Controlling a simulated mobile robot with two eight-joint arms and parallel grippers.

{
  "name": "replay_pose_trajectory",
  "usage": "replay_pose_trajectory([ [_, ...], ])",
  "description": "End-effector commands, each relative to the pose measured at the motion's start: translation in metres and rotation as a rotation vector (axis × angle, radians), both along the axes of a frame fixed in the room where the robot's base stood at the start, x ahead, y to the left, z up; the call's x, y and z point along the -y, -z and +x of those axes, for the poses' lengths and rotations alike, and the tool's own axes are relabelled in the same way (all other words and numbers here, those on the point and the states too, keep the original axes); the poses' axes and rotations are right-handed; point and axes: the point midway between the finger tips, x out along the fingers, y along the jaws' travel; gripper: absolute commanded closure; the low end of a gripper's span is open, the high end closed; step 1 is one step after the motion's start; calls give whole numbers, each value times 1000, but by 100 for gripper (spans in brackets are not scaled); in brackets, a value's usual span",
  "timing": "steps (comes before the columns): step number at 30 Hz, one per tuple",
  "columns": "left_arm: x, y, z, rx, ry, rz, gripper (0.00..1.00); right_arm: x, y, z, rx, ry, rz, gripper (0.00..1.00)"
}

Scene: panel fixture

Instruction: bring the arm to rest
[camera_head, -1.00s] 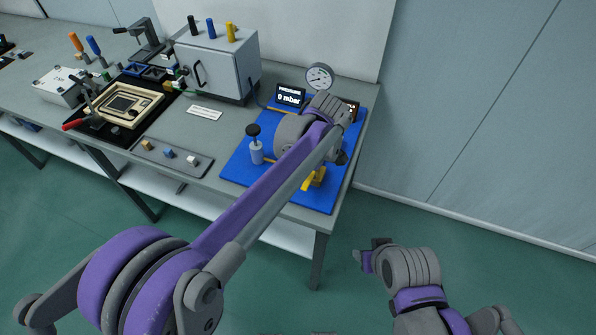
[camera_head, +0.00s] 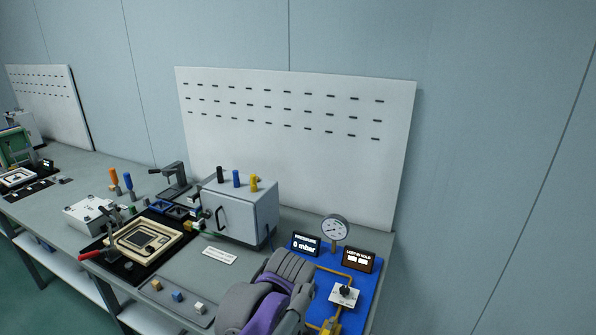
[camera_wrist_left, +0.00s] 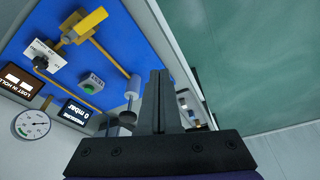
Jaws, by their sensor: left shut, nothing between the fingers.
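My left arm (camera_head: 265,300) rises from the bottom edge of the head view, in front of the left part of the blue panel (camera_head: 373,275); its gripper cannot be made out there. In the left wrist view my left gripper (camera_wrist_left: 161,98) is shut and empty, its fingers together, beside the edge of the blue panel (camera_wrist_left: 135,45). A grey pump-like cylinder (camera_wrist_left: 127,118) stands close to the fingers; contact cannot be told. My right gripper is not in view.
On the panel are a round gauge (camera_head: 335,229), a display reading 0 mbar (camera_head: 306,245), a knob plate (camera_head: 345,296) and a yellow valve (camera_wrist_left: 85,25). A grey cabinet (camera_head: 240,212) and a clamp fixture (camera_head: 143,240) stand left. Green floor (camera_wrist_left: 250,70) lies beyond the bench edge.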

Motion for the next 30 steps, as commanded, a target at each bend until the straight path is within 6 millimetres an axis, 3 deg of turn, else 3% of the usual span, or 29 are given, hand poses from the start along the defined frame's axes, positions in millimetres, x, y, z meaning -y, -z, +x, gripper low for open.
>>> replay_pose_trajectory([
  [1,-22,1,-17,4,55,-10,100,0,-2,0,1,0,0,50],
  [6,-73,17,-73,46,292,-24,100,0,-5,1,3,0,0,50],
  [12,-111,48,-135,128,537,13,100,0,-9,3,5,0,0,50],
  [15,-121,63,-156,163,621,43,100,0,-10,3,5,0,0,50],
  [20,-127,76,-172,191,696,77,100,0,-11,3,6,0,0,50],
  [30,-128,78,-174,195,711,84,100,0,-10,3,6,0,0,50],
])
